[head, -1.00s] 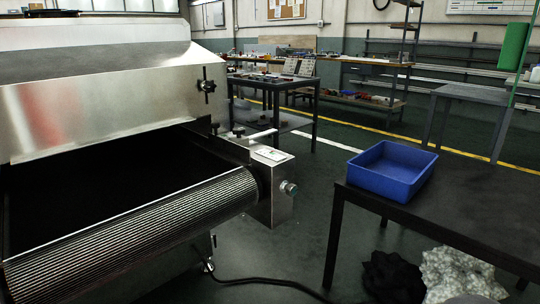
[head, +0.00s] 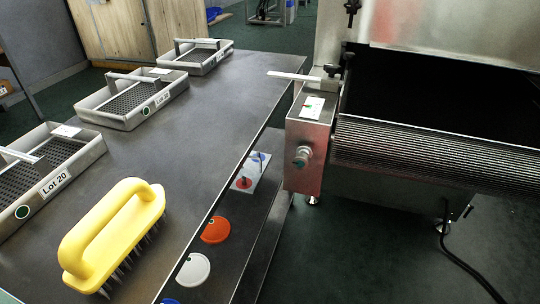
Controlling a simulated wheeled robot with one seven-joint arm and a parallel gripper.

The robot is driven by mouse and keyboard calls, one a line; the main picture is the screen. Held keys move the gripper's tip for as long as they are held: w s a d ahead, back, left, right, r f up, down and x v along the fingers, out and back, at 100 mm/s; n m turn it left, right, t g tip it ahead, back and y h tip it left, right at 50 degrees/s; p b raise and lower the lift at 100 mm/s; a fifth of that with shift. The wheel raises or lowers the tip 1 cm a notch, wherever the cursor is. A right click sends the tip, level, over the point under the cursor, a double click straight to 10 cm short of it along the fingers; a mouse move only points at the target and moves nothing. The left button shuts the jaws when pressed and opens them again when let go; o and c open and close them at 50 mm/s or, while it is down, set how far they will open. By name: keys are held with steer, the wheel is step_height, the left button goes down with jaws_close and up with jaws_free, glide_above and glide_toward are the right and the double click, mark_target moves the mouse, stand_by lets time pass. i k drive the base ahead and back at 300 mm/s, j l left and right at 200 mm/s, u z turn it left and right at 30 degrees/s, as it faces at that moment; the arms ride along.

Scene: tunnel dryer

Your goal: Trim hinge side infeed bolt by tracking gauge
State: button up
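The dryer's infeed end stands at the right of the head view, with a steel hood (head: 430,35) over a dark opening and a ribbed roller (head: 430,145) at its front edge. A metal box (head: 306,140) with a white label and a greenish round knob (head: 302,157) sits at the roller's left end. A small dark knob (head: 332,70) and a pale flat bar (head: 292,76) sit above the box. A dark fitting (head: 352,8) is on the hood's corner. I cannot tell which part is the hinge side bolt or the tracking gauge. My gripper is not in view.
A dark table (head: 190,135) fills the left, bearing a yellow brush (head: 112,235) and wire-mesh trays (head: 125,105) with lot labels. Its lower shelf holds an orange disc (head: 215,230) and a white disc (head: 193,270). A black cable (head: 470,265) lies on the open floor at right.

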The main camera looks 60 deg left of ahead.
mark_target(302, 161)
steer(key=u, duration=2.15)
